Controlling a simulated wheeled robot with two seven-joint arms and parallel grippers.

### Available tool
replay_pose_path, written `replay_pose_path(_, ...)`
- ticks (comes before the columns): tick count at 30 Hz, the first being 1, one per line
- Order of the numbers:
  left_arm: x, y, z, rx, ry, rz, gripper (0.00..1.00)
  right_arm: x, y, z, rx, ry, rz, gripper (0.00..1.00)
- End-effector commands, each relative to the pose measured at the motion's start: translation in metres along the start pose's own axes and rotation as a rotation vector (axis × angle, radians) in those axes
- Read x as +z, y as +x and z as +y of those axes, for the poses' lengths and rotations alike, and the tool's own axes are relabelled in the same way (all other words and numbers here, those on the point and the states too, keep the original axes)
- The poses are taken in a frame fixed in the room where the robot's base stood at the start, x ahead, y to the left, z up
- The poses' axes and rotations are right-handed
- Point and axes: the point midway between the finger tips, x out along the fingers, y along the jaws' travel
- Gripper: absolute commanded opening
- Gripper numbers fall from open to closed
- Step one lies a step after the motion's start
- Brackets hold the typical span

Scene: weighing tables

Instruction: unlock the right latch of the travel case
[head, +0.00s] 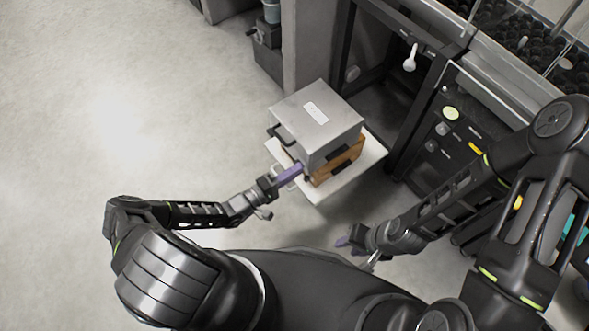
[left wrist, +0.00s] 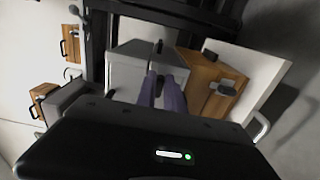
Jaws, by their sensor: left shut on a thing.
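The travel case is a grey metal box (head: 316,118) with a wooden lower part (head: 347,160). A black latch (head: 338,156) sits on its wooden side; a black latch on wood (left wrist: 223,88) also shows in the left wrist view. My left gripper (head: 296,171) is at the case's near left corner, its purple fingers close together.
The case stands on a white board (head: 368,155). A black handle (head: 274,131) sticks out from its left side. A black-framed bench (head: 405,120) stands close on the right. The floor (head: 130,90) on the left is clear.

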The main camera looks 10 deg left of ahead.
Motion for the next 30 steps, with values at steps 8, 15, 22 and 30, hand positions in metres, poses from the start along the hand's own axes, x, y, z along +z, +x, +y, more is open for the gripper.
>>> replay_pose_path(8,0.0009,0.0,-0.0009,-0.001,0.013,-0.002,0.0,0.0,-0.0003,-0.0001,0.0,0.0,0.0,0.36)
replay_pose_path(15,0.0008,0.0,-0.0009,-0.002,0.012,-0.002,0.19,0.0,-0.0003,-0.0001,0.0,0.0,0.0,0.36)
replay_pose_path(22,0.0003,0.0,-0.0005,-0.001,0.011,-0.001,0.35,0.0,-0.0004,-0.0002,0.0,0.0,0.0,0.36)
replay_pose_path(30,-0.0001,-0.0021,-0.0002,-0.001,0.01,0.0,0.35,0.0,-0.0008,-0.0003,0.0,0.0,0.0,0.36)
